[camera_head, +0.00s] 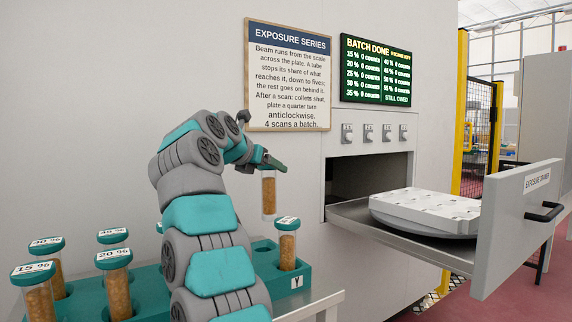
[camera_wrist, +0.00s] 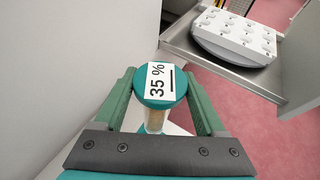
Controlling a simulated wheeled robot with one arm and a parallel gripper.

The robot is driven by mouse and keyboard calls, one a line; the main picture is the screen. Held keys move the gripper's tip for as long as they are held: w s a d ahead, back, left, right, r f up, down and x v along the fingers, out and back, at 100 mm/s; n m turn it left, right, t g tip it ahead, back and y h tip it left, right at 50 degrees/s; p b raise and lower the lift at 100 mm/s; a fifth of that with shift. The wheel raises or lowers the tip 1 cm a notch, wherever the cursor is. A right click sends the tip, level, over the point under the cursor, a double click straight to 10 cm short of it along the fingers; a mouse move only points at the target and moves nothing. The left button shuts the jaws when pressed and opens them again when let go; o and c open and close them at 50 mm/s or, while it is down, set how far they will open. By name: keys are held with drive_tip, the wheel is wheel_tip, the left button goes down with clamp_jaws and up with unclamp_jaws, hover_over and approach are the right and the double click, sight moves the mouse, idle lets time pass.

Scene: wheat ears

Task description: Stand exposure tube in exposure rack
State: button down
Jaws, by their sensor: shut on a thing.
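My gripper (camera_head: 270,165) is shut on an exposure tube (camera_head: 269,195), a clear tube filled with brown grain. In the wrist view its teal cap (camera_wrist: 160,85) reads "35 %", and the cap sits between the two green fingers. The tube hangs upright above the teal exposure rack (camera_head: 262,252), near its right end. One more tube (camera_head: 287,245) stands at the right end, by a "Y" label. My arm hides the rack's middle.
An open exposure drawer (camera_head: 510,215) juts out at the right, with a white plate with holes (camera_head: 424,208) on its tray. A sign (camera_head: 289,85) and a green display (camera_head: 376,70) reading "BATCH DONE" hang on the wall. A yellow-framed fence (camera_head: 462,110) stands behind.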

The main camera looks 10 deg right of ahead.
drive_tip(key=shift+s+a, duration=0.2)
drive_tip(key=shift+a, duration=0.3)
drive_tip(key=shift+s+a, duration=0.15)
drive_tip(key=shift+a, duration=0.3)
drive_tip(key=b, duration=0.6)
hover_over(263, 211)
drive_tip(key=shift+w+f, duration=0.1)
drive_tip(key=shift+f, duration=2.95)
drive_tip(key=shift+f, duration=0.35)
drive_tip(key=shift+f+b, duration=2.05)
drive_tip(key=shift+b, duration=0.05)
drive_tip(key=shift+f+b, duration=0.35)
unclamp_jaws()
drive_tip(key=shift+r, duration=0.1)
